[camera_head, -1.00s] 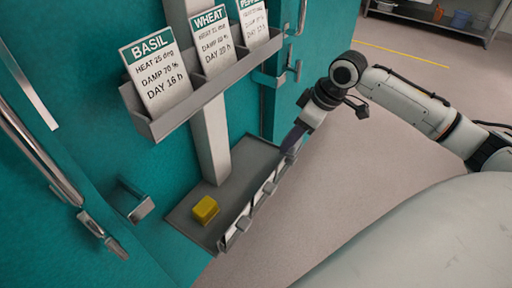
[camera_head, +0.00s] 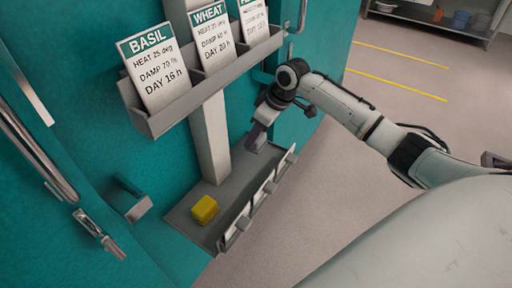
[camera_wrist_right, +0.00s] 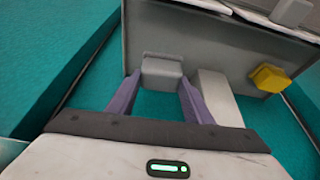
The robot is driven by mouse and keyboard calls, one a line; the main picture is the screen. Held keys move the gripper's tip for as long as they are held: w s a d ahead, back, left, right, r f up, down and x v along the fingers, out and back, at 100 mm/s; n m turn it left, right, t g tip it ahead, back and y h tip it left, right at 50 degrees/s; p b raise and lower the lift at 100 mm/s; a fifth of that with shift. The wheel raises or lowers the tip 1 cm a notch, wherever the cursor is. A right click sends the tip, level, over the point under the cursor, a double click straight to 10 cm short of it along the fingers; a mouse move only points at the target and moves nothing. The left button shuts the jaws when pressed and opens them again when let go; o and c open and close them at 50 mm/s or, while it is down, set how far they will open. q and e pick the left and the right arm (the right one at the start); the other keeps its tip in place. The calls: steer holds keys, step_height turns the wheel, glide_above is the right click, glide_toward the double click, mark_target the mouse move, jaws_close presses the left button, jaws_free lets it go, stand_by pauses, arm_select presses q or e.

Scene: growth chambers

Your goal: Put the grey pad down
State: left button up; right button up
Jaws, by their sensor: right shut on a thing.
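The grey pad (camera_wrist_right: 162,70) is a small block between the two purple fingers of my right gripper (camera_wrist_right: 160,92) in the right wrist view. The fingers are shut on it. In the head view, my right gripper (camera_head: 257,138) hangs above the far part of the grey tray (camera_head: 238,182), close to the post. The pad is hard to tell apart from the fingers there. The pad appears held above the tray, not resting on it. My left gripper is not in view.
A yellow block (camera_head: 204,209) sits at the tray's near end; the tray's far part looks clear. A card rack (camera_head: 172,120) with BASIL and WHEAT cards hangs above. A grey post (camera_head: 210,140) rises behind the tray. Clips line its outer edge. Teal doors have handles at left.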

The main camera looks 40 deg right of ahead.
mark_target(256, 147)
step_height(256, 147, down, 4)
steer(key=shift+f, duration=0.15)
steer(key=shift+w+a+f, duration=0.1)
steer(key=shift+w+f, duration=0.05)
steer(key=shift+f, duration=0.55)
steer(key=o, duration=1)
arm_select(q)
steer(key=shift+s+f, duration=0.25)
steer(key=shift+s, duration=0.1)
